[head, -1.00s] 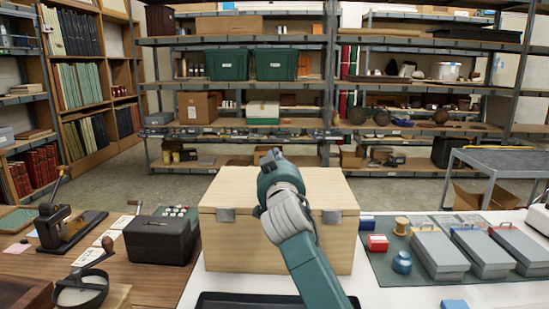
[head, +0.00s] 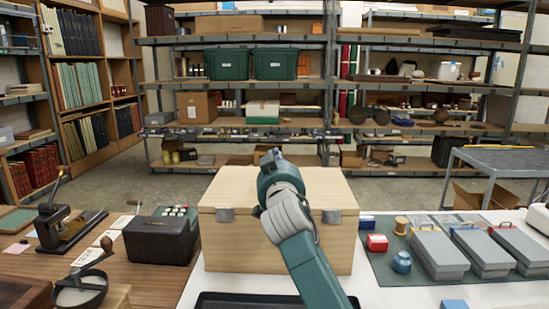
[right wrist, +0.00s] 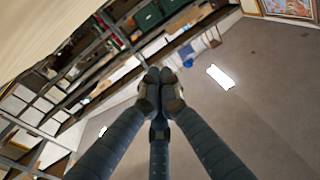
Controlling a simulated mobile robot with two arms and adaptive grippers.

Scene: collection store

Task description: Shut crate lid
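The pale wooden crate (head: 235,245) stands on the white table in the middle of the head view. Its lid (head: 325,185) lies flat on top, level with the crate, and I see no gap along the front. Two metal clasps show on the front. My right arm reaches up in front of the crate, with the right gripper (head: 270,158) over the lid; its fingers are mostly hidden there. In the right wrist view the right gripper's fingertips (right wrist: 160,76) are together, with nothing between them. Pale wood fills that view's upper left corner. My left gripper is not in view.
A dark box (head: 160,238) and a hand press (head: 62,220) stand left of the crate. A black tray edge lies in front. Shelving stands behind.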

